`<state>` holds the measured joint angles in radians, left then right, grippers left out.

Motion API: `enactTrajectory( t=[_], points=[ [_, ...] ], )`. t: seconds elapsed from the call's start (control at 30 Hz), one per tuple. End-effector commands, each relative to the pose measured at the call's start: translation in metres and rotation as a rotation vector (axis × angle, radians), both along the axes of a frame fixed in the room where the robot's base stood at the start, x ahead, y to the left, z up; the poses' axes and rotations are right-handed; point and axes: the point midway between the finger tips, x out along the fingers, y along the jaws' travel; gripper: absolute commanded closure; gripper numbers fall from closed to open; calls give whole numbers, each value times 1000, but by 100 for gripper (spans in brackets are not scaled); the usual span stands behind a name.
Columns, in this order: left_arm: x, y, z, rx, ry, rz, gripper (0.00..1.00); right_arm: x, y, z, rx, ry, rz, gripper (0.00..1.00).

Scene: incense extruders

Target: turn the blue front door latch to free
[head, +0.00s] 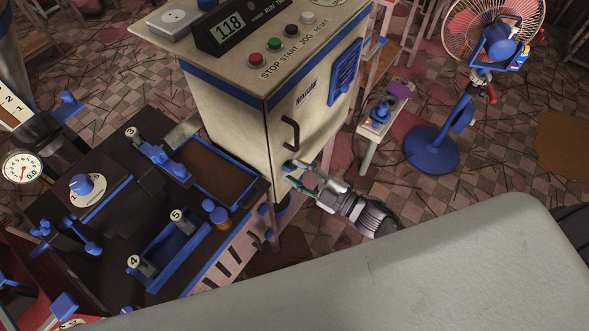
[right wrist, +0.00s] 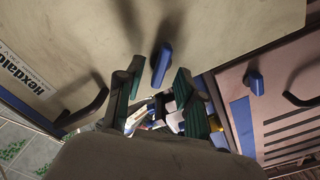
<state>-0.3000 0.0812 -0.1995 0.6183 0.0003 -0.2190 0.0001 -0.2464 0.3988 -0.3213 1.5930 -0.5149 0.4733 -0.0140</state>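The blue front door latch (right wrist: 161,65) is a short bar on the cream cabinet door (right wrist: 215,30). In the right wrist view it stands nearly upright, slightly tilted. In the head view the latch (head: 290,167) is small, low on the door under the black handle (head: 290,133), and partly hard to make out by the fingers. My right gripper (head: 292,173) is at the door's lower part. In the right wrist view my right gripper (right wrist: 158,72) is open, with one green-grey finger on each side of the latch. Contact cannot be told. My left gripper is not in view.
A dark workbench (head: 112,232) with blue fixtures stands left of the cabinet. Another blue latch (right wrist: 256,83) is on the neighbouring pinkish panel. A blue-based fan (head: 433,150) and a small stool (head: 384,122) stand to the right. The tiled floor shows between them.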

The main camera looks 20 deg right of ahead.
Motion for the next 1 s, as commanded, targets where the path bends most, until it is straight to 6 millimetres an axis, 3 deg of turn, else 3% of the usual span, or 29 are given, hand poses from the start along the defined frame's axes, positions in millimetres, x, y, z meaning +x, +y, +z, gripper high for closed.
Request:
enactTrajectory(
  t=[0.3, 0.5, 1.0],
  points=[
    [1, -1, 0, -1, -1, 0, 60, -54, -42, -1, -2, 5, -1, 62],
    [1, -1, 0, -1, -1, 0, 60, -77, -59, 0, -1, 2, 1, 62],
    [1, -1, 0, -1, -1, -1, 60, -84, -65, 0, -1, -1, 1, 62]
  ],
)
